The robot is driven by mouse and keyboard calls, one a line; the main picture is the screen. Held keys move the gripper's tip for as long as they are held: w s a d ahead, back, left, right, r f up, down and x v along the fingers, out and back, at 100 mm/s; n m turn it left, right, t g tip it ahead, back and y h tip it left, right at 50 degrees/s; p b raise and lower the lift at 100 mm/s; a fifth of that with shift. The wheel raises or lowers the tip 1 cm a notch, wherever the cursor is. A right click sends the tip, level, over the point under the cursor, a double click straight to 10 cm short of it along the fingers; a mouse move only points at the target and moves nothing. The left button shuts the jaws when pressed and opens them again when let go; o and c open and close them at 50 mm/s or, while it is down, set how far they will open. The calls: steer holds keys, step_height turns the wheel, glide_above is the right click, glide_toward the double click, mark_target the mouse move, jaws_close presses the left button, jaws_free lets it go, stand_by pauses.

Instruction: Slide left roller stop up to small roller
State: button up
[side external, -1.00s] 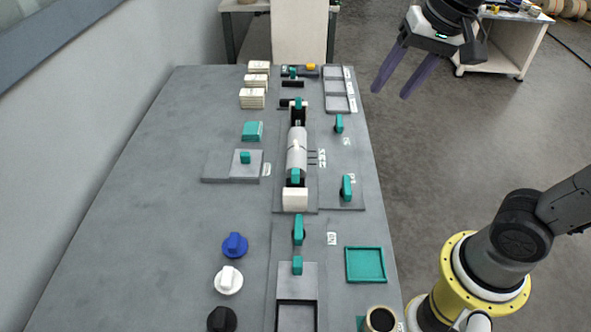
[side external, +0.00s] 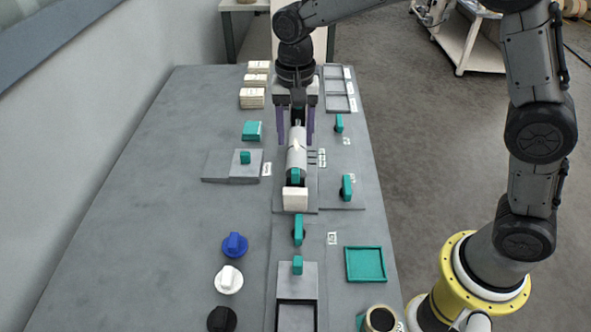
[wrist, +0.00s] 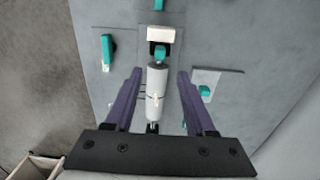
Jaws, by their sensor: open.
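A light grey roller (side external: 297,158) lies on a grey base on the bench, and it also shows in the wrist view (wrist: 157,82). At its near end in the side view stands a teal-topped stop (side external: 295,176) against a white block (side external: 295,199); the wrist view shows this stop (wrist: 160,52) at the top. The stop at the roller's far end is mostly hidden by my gripper; a dark part shows in the wrist view. I cannot tell which stop is the left one. My gripper (side external: 296,142) is open, its purple fingers on either side of the roller, apparently holding nothing.
Teal knobs (side external: 339,123) and (side external: 347,187) stand right of the roller. A grey block with a teal handle (side external: 245,158) is left. Nearer are blue (side external: 235,245) and white (side external: 228,279) knobs and a teal tray (side external: 366,265). The bench's left part is clear.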

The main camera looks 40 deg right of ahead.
mark_target(296, 171)
step_height(296, 171, down, 11)
steer(key=shift+r, duration=0.1)
stand_by(0.3)
jaws_close()
